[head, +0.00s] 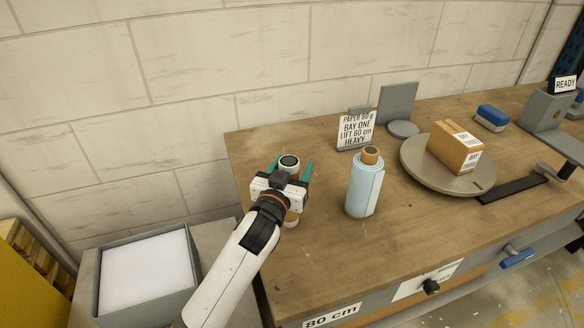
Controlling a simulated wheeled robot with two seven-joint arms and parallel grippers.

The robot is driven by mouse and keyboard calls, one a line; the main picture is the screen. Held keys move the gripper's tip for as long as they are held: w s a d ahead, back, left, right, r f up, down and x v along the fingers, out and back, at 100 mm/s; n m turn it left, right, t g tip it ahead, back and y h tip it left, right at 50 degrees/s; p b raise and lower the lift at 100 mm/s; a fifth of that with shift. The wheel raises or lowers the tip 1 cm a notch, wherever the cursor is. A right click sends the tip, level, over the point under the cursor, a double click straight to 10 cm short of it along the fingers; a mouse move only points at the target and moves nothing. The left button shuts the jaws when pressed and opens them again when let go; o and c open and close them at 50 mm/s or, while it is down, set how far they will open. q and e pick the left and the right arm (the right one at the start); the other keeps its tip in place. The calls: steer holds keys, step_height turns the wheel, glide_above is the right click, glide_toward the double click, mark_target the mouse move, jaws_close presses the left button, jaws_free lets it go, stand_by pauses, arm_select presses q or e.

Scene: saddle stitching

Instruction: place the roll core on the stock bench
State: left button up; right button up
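A slim upright cylinder, which looks like the roll core (289,163), stands at the left end of the wooden stock bench (320,245). It has a dark top and a pale body, and its middle is hidden behind my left gripper. My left gripper (290,170) has its two teal fingers apart, one on each side of the cylinder's upper part, with small gaps visible. A pale blue paper roll (362,190) with a brown core end stands upright to the right of it. My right gripper is not in view.
A sign (355,130) and a grey bracket (397,102) stand at the back. A round turntable (415,160) carries a cardboard box (455,147). A blue-topped block (491,118) lies behind it. A grey bin (150,270) with white sheets is at the lower left. The bench's front middle is clear.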

arm_select(q)
steer(key=shift+r, duration=0.25)
steer(key=v, duration=1.2)
